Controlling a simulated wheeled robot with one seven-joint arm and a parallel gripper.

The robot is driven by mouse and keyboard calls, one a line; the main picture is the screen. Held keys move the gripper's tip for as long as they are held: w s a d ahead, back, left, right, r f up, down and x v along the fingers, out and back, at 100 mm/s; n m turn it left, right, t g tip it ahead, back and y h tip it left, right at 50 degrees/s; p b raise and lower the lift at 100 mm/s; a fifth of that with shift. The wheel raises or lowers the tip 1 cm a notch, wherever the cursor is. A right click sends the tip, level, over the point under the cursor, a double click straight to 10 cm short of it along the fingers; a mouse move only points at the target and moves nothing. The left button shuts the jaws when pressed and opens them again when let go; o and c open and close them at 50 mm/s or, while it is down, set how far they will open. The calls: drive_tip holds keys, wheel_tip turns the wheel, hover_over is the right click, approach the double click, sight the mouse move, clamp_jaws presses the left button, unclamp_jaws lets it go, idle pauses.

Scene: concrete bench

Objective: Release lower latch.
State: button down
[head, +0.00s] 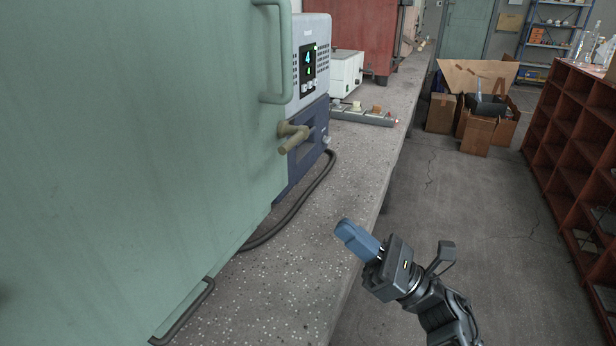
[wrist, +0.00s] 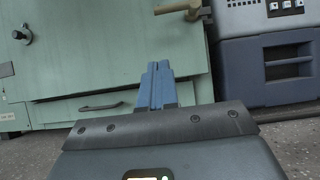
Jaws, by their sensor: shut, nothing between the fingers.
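A big green cabinet door (head: 130,120) fills the left of the head view. A brass-coloured latch lever (head: 294,139) sticks out at the door's right edge, below a green bar handle (head: 273,60). No second such latch shows. My gripper (head: 345,231) has blue fingers, shut and empty, over the bench's front edge, below and to the right of the latch and apart from it. In the wrist view the fingers (wrist: 156,67) point at the green cabinet.
The speckled bench top (head: 290,270) is clear in front of the cabinet except for a black cable (head: 300,205). A grey and blue instrument (head: 312,85) stands just behind the latch. The cabinet's lower panel has a dark handle (wrist: 98,107). Red shelving (head: 570,130) stands across the aisle.

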drive_tip(key=d+r+p+x, duration=0.1)
drive_tip(key=r+p+x, duration=0.1)
drive_tip(key=x, duration=1.1)
drive_tip(key=shift+s+d+p, duration=0.2)
drive_tip(key=shift+s+p, duration=0.1)
drive_tip(key=shift+p, duration=0.3)
drive_tip(key=shift+s+r+m+t+h+p, duration=0.1)
drive_tip(key=shift+r+m+t+h+p, duration=0.25)
drive_tip(key=shift+m+t, duration=0.25)
drive_tip(key=shift+s+r+m+t+h+p, duration=0.1)
drive_tip(key=shift+r+m+t+h+p, duration=0.25)
drive_tip(key=shift+m, duration=0.45)
drive_tip(key=r+m+t+h+p, duration=0.2)
drive_tip(key=m+p, duration=0.2)
drive_tip(key=r+m+t+h+p, duration=0.1)
drive_tip(key=m+t+h+p, duration=0.1)
drive_tip(key=m+p, duration=0.2)
drive_tip(key=r+m+t+h+p, duration=0.2)
drive_tip(key=m+p, duration=0.2)
drive_tip(key=shift+w+r+m, duration=0.3)
drive_tip(key=shift+r+m, duration=0.1)
drive_tip(key=shift+r, duration=0.15)
